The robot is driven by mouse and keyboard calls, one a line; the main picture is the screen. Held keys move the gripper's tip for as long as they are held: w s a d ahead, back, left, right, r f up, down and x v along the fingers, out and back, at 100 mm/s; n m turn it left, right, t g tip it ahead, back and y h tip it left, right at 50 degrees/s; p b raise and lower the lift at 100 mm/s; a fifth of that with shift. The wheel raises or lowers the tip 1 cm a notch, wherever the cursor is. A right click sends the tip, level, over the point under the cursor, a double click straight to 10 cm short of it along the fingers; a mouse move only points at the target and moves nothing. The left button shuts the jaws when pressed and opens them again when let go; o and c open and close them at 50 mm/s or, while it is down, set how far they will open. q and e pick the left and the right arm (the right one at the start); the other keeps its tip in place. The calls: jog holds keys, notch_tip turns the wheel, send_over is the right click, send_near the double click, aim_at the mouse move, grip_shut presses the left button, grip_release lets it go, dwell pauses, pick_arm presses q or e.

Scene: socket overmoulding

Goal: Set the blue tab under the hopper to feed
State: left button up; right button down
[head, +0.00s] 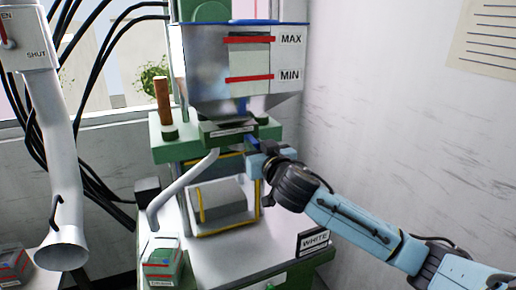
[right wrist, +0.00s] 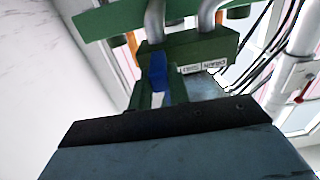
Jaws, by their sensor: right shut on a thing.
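The metal hopper (head: 215,75) with red MAX and MIN lines stands on the green machine. Under it is a dark green block (head: 228,132) with a small label. The blue tab (head: 250,142) sticks out at the block's right side. My right gripper (head: 256,157) reaches it from the right and is shut on it. In the right wrist view the blue tab (right wrist: 158,72) stands at the fingers, against the green block (right wrist: 205,48). Two small labels sit beside the tab, too blurred to read surely. The fingers partly hide the tab. My left gripper is not in view.
A bent grey pipe (head: 184,186) slopes down left from the block. A wide white pipe (head: 62,190) and black cables hang at left. The wall is close at right.

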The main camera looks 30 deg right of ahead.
jog(key=shift+d, duration=0.2)
jog(key=c, duration=1.3)
grip_release()
jog(key=shift+d, duration=0.15)
jog(key=shift+s, duration=0.25)
jog(key=shift+s+a+b, duration=0.15)
jog(key=shift+s+a, duration=0.2)
jog(key=shift+s, duration=1.8)
jog(key=shift+s+a+b, duration=0.1)
jog(key=shift+s+a, duration=0.3)
jog(key=shift+s, duration=1.7)
jog(key=shift+s+a+b, duration=0.15)
jog(key=shift+s+a, duration=0.2)
jog(key=shift+s, duration=1.8)
